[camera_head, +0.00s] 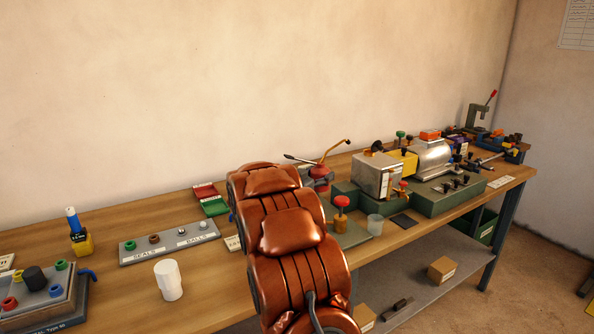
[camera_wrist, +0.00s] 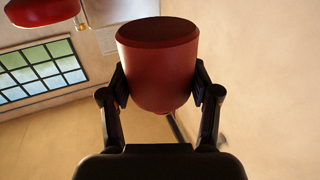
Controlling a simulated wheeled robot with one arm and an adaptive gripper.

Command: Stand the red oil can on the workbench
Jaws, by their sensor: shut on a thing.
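In the wrist view my gripper (camera_wrist: 161,84) is shut on a red can-shaped body, the red oil can (camera_wrist: 158,65), with one dark finger on each side. The can's dark flat round end is at the top of that picture and its rounded end lies between the fingers. A thin dark rod shows behind it. In the head view my arm hides most of the gripper; a small red body with a curved brass spout shows just past the arm, and I cannot tell for sure that it is the held can. The wooden workbench (camera_head: 215,298) runs along the wall.
A white cup (camera_head: 168,280) stands at the bench front, left of my arm. A seals-and-balls tray (camera_head: 170,243) lies behind it. Bare wood shows around the white cup.

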